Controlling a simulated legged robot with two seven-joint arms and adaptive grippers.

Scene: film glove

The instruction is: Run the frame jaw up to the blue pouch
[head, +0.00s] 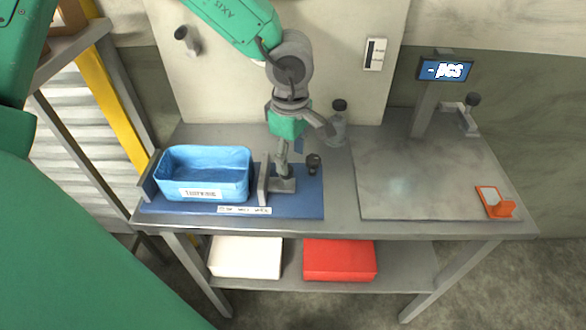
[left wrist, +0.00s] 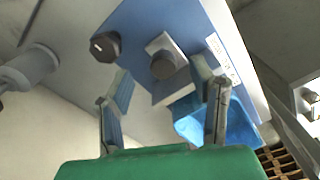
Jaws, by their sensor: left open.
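The blue pouch (head: 232,181), an open tub shape with a white label, stands at the left of the blue base plate (head: 308,205). The grey frame jaw (head: 263,184) stands upright just right of it, with a narrow gap apparently between them. Its slide block (head: 284,186) carries a round knob, clearer in the left wrist view (left wrist: 163,66). My left gripper (head: 290,153) is open and empty above the slide block. In the left wrist view its fingers (left wrist: 162,92) stand wide apart, and the right one partly covers the pouch (left wrist: 238,128).
A black knob (head: 313,160) stands on the base plate beside the slide block. A grey post with a dark knob (head: 338,122) stands behind it. At the right are a bare plate (head: 425,180), a small display (head: 446,70) and an orange holder (head: 503,208).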

